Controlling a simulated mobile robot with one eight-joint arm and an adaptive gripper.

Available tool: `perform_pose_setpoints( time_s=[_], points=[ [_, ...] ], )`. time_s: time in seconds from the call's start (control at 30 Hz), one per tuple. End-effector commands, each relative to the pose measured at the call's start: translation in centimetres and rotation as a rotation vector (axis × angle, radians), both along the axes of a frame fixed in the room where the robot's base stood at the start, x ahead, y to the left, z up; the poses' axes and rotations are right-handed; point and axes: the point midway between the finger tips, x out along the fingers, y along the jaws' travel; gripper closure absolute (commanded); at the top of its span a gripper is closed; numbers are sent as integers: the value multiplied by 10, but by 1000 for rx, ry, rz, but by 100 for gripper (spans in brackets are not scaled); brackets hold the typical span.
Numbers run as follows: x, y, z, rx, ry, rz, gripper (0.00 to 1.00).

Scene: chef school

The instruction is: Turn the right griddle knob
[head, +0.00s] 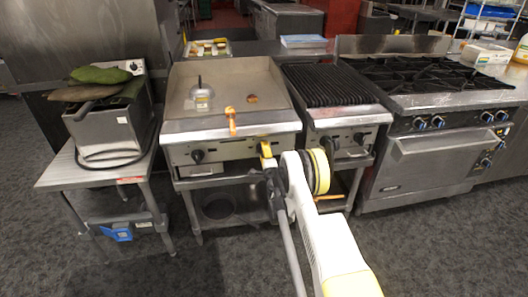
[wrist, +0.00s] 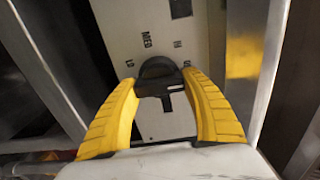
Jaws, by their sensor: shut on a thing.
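The griddle (head: 215,68) stands in the middle of the head view, with a control panel on its front. Its left knob (head: 197,156) is black and uncovered. The right griddle knob is hidden behind my gripper (head: 266,150) in the head view. In the wrist view the knob (wrist: 157,68) is black and sits on a pale panel with printed markings. My gripper (wrist: 160,80) has its yellow fingers shut on the knob, one fingertip on each side.
A fryer (head: 112,125) stands left. The floor in front is clear.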

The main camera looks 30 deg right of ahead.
Motion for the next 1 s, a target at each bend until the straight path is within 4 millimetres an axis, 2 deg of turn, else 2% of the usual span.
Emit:
perform_pose_setpoints(
  time_s=[0.07,0.1,0.13,0.17,0.43,0.53,0.8,1.0],
  points=[
    [1,0,1,1,0,1,78],
    [1,0,1,1,0,1,35],
    [1,0,1,1,0,1,26],
    [1,0,1,0,0,0,24],
    [0,0,0,0,0,0,24],
    [-6,2,0,0,0,0,24],
    [-50,15,1,0,0,0,24],
    [-70,20,1,0,0,0,24]
  ],
)
